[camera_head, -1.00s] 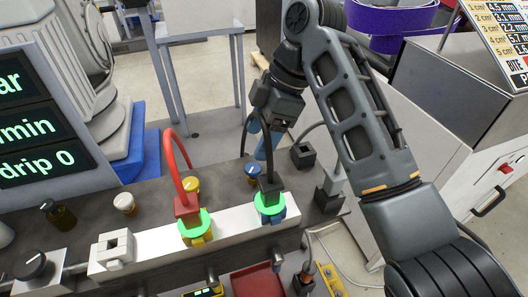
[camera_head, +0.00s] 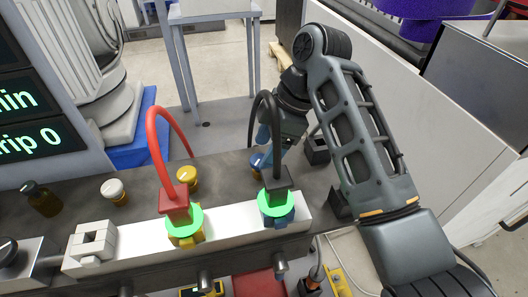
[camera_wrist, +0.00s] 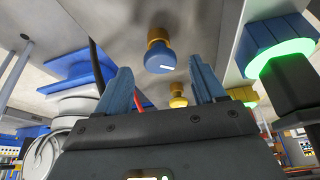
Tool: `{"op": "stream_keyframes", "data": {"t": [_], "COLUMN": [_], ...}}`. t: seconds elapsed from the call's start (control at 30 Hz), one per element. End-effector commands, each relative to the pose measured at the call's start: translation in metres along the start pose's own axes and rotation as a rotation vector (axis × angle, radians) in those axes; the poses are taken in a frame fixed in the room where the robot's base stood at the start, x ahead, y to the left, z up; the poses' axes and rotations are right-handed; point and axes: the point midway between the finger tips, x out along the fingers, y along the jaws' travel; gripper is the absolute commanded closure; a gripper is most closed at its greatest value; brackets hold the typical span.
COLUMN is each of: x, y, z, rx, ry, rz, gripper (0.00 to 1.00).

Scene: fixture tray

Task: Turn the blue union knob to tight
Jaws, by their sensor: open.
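The blue union knob (camera_head: 257,160) with a white mark sits on the dark bench top behind the white rail, partly hidden by a finger in the head view. In the wrist view the blue knob (camera_wrist: 159,58), on a brass-coloured collar, lies between the two fingers, around and just beyond their tips; its white mark is near its right edge. My gripper (camera_head: 270,143) has blue fingers and is right at the knob from behind. In the wrist view my gripper (camera_wrist: 160,66) is open with nothing held. I cannot tell whether a finger touches the knob.
A yellow knob (camera_head: 187,178) and a white knob (camera_head: 113,188) stand left of it. On the white rail (camera_head: 130,259), a black plug (camera_head: 277,186) and a red plug (camera_head: 175,203) with looping cables sit in green-lit rings, close in front.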

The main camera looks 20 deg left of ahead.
Motion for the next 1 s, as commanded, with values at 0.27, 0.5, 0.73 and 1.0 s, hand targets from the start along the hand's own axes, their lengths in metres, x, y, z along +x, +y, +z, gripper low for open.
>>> {"op": "stream_keyframes", "data": {"t": [0.27, 0.5, 0.73, 1.0], "x": [0.019, 0.02, 0.02, 0.02], "y": [0.0, 0.0, 0.0, 0.0], "z": [0.0, 0.0, 0.0, 0.0], "rx": [-0.001, -0.001, -0.001, -0.001], "ry": [0.0, 0.0, 0.0, 0.0], "rz": [0.0, 0.0, 0.0, 0.0], "gripper": [0.31, 0.32, 0.54, 0.79]}}
